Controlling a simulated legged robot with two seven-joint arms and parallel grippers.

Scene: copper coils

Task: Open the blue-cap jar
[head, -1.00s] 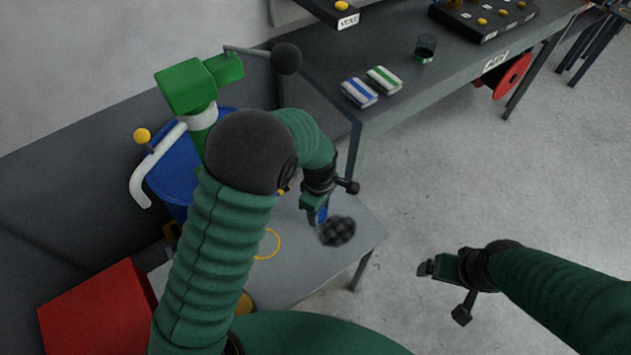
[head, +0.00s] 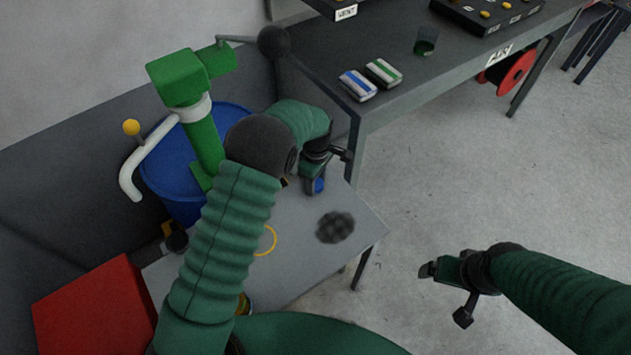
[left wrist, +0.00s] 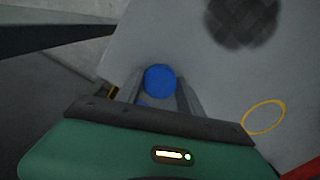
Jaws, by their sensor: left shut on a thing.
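My left gripper (head: 315,188) is over the small grey table (head: 300,265), near its back edge. It is shut on a round blue cap (left wrist: 160,80), which sits between the two fingers in the left wrist view. The cap also shows as a small blue patch at the fingertips in the head view (head: 319,185). A bit more blue shows just below it in the wrist view. The jar body under the cap is hidden, so I cannot tell whether cap and jar are joined. My right gripper (head: 428,270) hangs over the floor at right, away from the table; its jaws are too small to read.
A dark checkered round patch (head: 335,228) and a yellow ring (head: 267,240) lie on the table. A blue barrel with a green pump (head: 178,78) stands behind. A red box (head: 95,310) is at front left. A long grey bench (head: 400,100) stands behind right.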

